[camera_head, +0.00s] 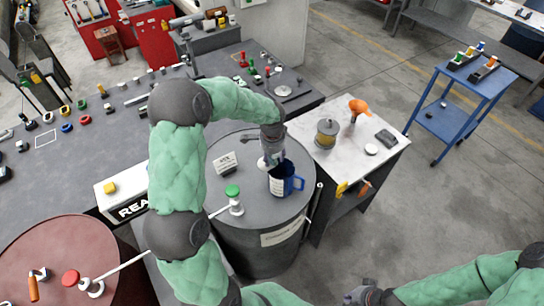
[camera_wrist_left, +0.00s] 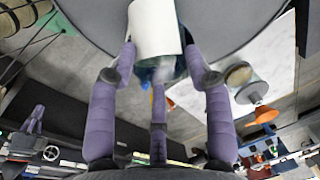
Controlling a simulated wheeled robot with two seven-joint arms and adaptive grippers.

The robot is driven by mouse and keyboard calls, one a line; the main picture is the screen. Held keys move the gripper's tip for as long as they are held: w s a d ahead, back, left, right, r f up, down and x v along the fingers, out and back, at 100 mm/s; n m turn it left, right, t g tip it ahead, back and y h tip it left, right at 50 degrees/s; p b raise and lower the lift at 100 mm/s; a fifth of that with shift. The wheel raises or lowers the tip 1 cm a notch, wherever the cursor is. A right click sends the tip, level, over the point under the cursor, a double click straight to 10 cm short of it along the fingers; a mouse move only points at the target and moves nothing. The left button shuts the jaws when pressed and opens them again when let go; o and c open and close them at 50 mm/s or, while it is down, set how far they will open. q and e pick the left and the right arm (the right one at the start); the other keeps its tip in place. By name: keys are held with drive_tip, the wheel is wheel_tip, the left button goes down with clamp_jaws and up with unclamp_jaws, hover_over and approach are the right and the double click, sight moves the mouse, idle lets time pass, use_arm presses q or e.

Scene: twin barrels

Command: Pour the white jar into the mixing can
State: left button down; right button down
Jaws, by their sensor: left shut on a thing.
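My left gripper (camera_head: 270,156) is just above and left of the can's rim, shut on the white jar (camera_head: 263,163). The jar is mostly hidden by the fingers in the head view. In the left wrist view the white jar (camera_wrist_left: 154,28) lies between the fingertips of my left gripper (camera_wrist_left: 158,60), with a bluish shape below it. Whether anything flows is not visible. My right gripper (camera_head: 366,294) is low at the bottom edge, its fingers unclear.
The grey barrel top (camera_head: 252,208) also holds a small sign (camera_head: 226,163) and a green-capped fitting (camera_head: 233,193). A white-topped cabinet (camera_head: 335,165) on the right carries a lidded jar (camera_head: 327,133) and an orange funnel (camera_head: 357,107). A red barrel (camera_head: 60,250) stands lower left.

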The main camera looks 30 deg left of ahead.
use_arm(q)
drive_tip(key=shift+w, duration=0.15)
drive_tip(key=shift+w+d+r+g+y, duration=0.1)
drive_tip(key=shift+d+r+g+y, duration=0.2)
drive_tip(key=shift+g+y, duration=0.4)
drive_tip(key=shift+w+d+r+g+y+p, duration=0.25)
drive_tip(key=shift+g+y, duration=0.2)
drive_tip(key=shift+y, duration=0.25)
drive_tip(key=shift+w+d+r+g+y+p, duration=0.15)
drive_tip(key=shift+g+y+p, duration=0.1)
drive_tip(key=shift+g+y, duration=0.35)
drive_tip(key=g+y, duration=0.1)
drive_tip(key=d+y, duration=0.1)
drive_tip(key=y, duration=0.1)
drive_tip(key=shift+w+m+g, duration=0.3)
drive_tip(key=shift+w+g, duration=0.05)
drive_tip(key=shift+w, duration=0.05)
